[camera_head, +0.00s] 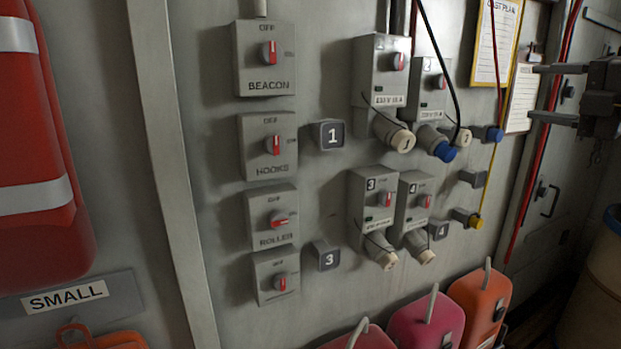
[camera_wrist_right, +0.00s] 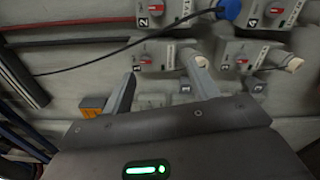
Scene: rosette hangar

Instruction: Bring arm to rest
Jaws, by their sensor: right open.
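My right gripper (camera_head: 534,92) reaches in from the right edge of the head view. Its two dark fingers point left, apart, with nothing between them. In the right wrist view its fingers (camera_wrist_right: 158,68) are spread and empty, with the switch wall beyond them. I cannot tell the exact gap to the wall. My left gripper does not show in either view.
The wall carries switches such as the BEACON box (camera_head: 264,58), the ROLLER box (camera_head: 272,218) and socket box 3 (camera_head: 370,200). A black cable (camera_head: 436,50) hangs near the upper sockets. Pink (camera_head: 425,322) and orange cases stand below. A barrel (camera_head: 595,290) stands lower right.

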